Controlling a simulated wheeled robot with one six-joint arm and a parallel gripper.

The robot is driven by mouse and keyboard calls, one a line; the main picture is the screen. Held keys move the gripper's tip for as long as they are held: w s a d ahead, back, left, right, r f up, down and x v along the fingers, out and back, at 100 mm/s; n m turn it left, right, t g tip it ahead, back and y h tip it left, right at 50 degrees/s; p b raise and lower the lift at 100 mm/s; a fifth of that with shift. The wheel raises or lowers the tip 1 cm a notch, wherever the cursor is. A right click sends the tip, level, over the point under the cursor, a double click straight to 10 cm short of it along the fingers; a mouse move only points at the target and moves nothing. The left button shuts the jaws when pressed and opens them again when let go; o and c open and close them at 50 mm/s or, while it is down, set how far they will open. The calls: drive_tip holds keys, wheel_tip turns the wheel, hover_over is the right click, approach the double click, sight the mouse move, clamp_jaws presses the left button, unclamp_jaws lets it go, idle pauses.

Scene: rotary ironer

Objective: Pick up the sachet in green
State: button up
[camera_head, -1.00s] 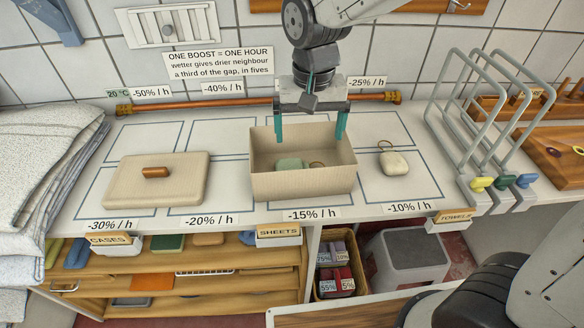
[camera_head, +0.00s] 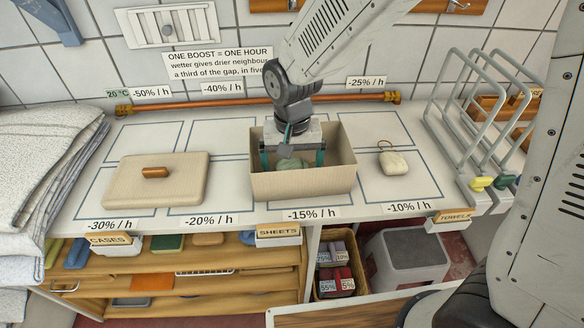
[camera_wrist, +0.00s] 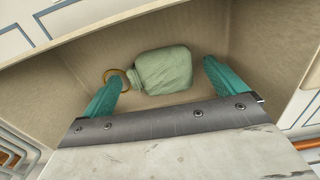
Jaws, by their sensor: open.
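The green sachet (camera_head: 292,163) lies on the floor of an open beige box (camera_head: 305,184). In the wrist view the sachet (camera_wrist: 163,70) is a rounded green pouch with a brass ring (camera_wrist: 116,78) at its left end. My gripper (camera_head: 292,160) is inside the box from above, with its teal fingers spread. In the wrist view my gripper (camera_wrist: 160,80) is open, one finger to each side of the sachet. The left finger is close to the ring and the sachet's neck. The right finger stands a little apart from the sachet. I cannot tell the fingertips' exact height.
The box walls surround my gripper closely. A cream sachet (camera_head: 394,162) with a ring lies right of the box. A beige lid (camera_head: 157,181) with a brown handle lies left. A copper pipe (camera_head: 230,106) runs behind. Wire racks (camera_head: 462,120) stand at the right.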

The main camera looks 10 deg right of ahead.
sight(292, 165)
drive_tip(key=c, duration=0.9)
drive_tip(key=shift+c, duration=0.2)
wheel_tip(292, 165, up, 10)
drive_tip(key=shift+r, duration=0.1)
